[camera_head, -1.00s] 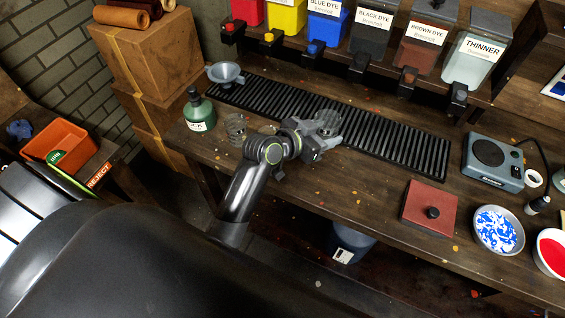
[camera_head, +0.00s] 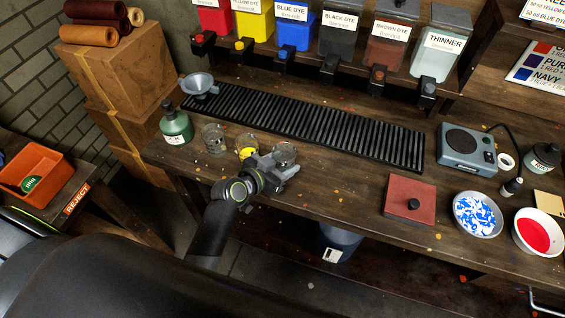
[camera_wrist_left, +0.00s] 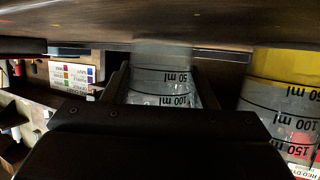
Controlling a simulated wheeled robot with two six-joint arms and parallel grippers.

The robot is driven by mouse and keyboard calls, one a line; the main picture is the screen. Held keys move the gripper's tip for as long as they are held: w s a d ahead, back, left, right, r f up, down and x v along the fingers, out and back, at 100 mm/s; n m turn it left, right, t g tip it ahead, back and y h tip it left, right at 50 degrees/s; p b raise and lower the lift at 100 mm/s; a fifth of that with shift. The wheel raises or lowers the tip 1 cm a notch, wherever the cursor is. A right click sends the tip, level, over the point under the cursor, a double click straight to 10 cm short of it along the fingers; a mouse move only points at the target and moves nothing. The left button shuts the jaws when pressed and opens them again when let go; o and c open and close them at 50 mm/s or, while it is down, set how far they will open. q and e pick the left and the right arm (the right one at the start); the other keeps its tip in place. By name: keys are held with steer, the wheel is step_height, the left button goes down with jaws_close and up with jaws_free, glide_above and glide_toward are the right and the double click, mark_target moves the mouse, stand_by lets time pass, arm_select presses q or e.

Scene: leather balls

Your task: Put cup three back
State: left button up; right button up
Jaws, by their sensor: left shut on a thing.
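My left gripper (camera_head: 279,167) is shut on a clear measuring cup (camera_head: 285,153) near the bench's front edge. In the left wrist view the held cup (camera_wrist_left: 162,90) sits between the dark fingers, with its 50 and 100 ml marks showing. I cannot tell whether its base touches the bench. A cup with yellow in it (camera_head: 246,146) stands just left of it, partly hidden by my gripper; it also shows at the right of the left wrist view (camera_wrist_left: 285,97). Another clear cup (camera_head: 214,139) stands further left. My right gripper is out of view.
A black ribbed rack (camera_head: 310,124) runs behind the cups, with a grey funnel (camera_head: 199,85) at its left end. A green bottle (camera_head: 175,124) stands left of the cups. A red pad (camera_head: 410,199) and a blue-grey device (camera_head: 467,149) are right. Bench between is clear.

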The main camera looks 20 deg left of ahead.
arm_select(q)
steer(key=shift+f, duration=0.2)
steer(key=o, duration=1)
steer(key=shift+r, duration=0.1)
steer(key=shift+r, duration=0.15)
steer(key=shift+s+a, duration=0.15)
steer(key=shift+s, duration=0.15)
steer(key=b+v, duration=0.2)
steer(key=v, duration=0.9)
steer(key=shift+s, duration=0.15)
steer(key=shift+r, duration=0.15)
